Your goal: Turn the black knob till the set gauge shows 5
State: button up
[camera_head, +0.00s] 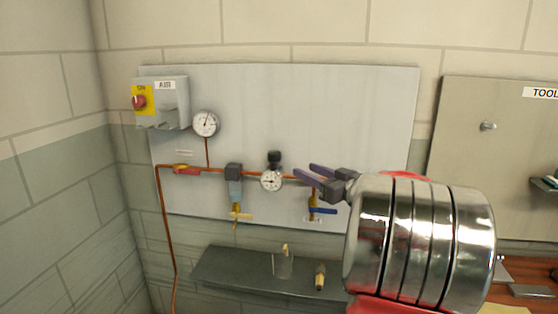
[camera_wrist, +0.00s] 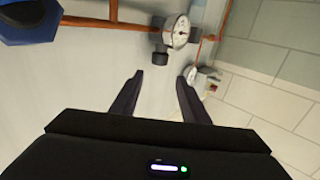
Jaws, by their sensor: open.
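The black knob (camera_head: 274,157) sits on top of the regulator on the pale wall panel. The small round set gauge (camera_head: 271,180) is mounted just below it; its number is too small to read. My gripper (camera_head: 304,170) is open and empty, to the right of the knob and gauge and apart from them. In the wrist view, my gripper's two dark fingers (camera_wrist: 162,74) point toward the regulator. The dark knob (camera_wrist: 160,58) appears beyond the gap between the fingertips, and the white set gauge (camera_wrist: 181,31) is above it.
A copper pipe (camera_head: 215,171) runs along the panel (camera_head: 330,100). A larger gauge (camera_head: 206,123), a filter (camera_head: 234,172) and a switch box (camera_head: 172,100) are left. A blue valve handle (camera_head: 321,211) is below my gripper. A dark shelf (camera_head: 225,268) holds a clear cup (camera_head: 283,266).

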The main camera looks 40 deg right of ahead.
aim_at(278, 158)
jog(key=w, duration=1.3)
jog(key=shift+w+d, duration=0.35)
jog(key=shift+w, duration=0.05)
jog(key=shift+c, duration=0.3)
